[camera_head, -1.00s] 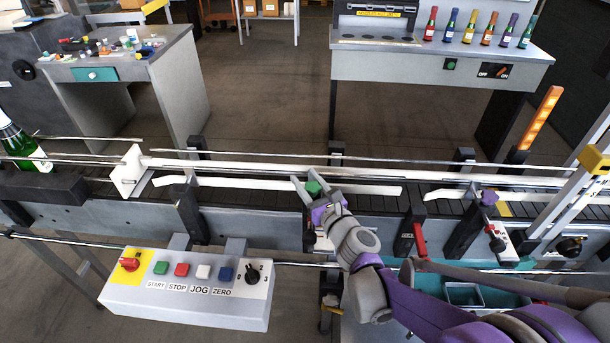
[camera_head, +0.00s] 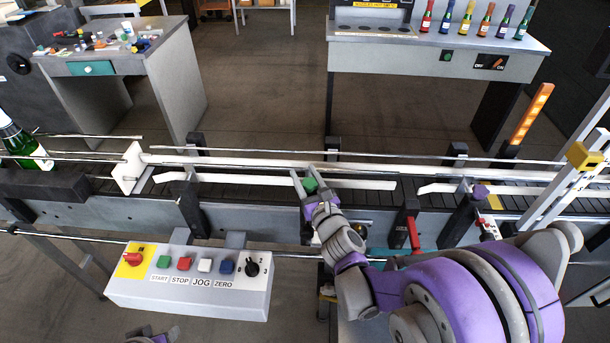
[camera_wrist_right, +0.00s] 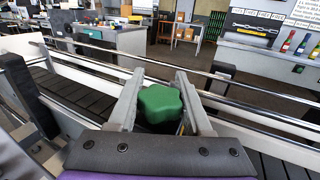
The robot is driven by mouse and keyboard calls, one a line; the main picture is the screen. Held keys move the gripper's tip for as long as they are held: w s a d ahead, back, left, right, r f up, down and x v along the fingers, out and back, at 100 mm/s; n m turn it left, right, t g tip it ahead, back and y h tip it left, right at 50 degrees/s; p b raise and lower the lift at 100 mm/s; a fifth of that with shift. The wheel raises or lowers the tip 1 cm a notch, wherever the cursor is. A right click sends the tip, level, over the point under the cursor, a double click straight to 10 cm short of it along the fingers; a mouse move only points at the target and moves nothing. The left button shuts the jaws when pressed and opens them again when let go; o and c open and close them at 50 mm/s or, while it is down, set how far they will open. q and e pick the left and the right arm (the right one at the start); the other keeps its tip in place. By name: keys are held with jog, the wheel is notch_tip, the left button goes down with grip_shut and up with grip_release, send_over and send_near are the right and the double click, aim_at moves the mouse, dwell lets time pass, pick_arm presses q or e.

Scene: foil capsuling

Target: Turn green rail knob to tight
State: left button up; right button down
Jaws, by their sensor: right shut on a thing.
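The green rail knob (camera_head: 310,184) sits at the near guide rail of the conveyor, in the middle of the head view. In the right wrist view the green knob (camera_wrist_right: 159,103) is a lobed, star-like shape between the two grey fingers. My right gripper (camera_head: 305,180) is shut on it, one finger on each side; it also shows in the right wrist view (camera_wrist_right: 160,98). The knob's stem and base are hidden behind the gripper. My left gripper (camera_head: 152,336) shows only in part at the bottom edge, and its fingers cannot be made out.
The near white guide rail (camera_head: 250,180) and the far rail (camera_head: 390,160) run along the dark conveyor. A control box (camera_head: 190,285) with buttons stands in front at left. A purple knob (camera_head: 480,192) and a red lever (camera_head: 414,232) are to the right. A green bottle (camera_head: 20,145) stands at far left.

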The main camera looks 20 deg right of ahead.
aim_at(312, 190)
jog(key=shift+c, duration=1.6)
grip_release()
jog(key=s+b, duration=0.1)
jog(key=s, duration=0.9)
jog(key=shift+s+a, duration=0.1)
jog(key=shift+s, duration=0.25)
